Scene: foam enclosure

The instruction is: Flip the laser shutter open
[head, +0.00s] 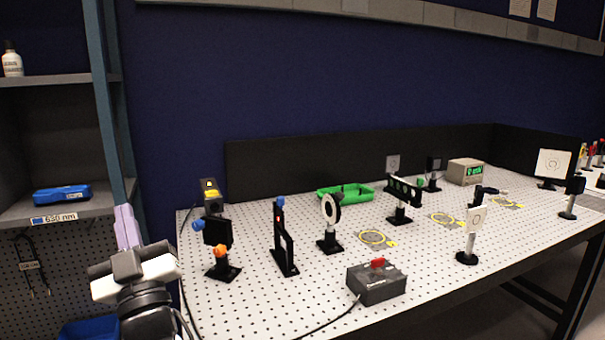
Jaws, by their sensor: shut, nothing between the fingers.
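A black upright frame (284,250) with a tall arm and a blue tip (280,202) stands near the left part of the perforated optical table. It looks like the laser shutter, but its open or closed state is not clear from here. The laser (210,193), a dark box with a yellow label, sits behind and to the left. My gripper (124,208) is at the lower left, off the table's left edge. Its pale purple fingers point up and are together, with nothing held. It is well apart from the black frame.
A black mount (217,233) with blue and orange knobs stands between my gripper and the frame. A round ring mount (331,212) stands to the right. A grey box (377,284) with a red switch and cable sits in front. A shelf upright (108,120) rises behind my gripper.

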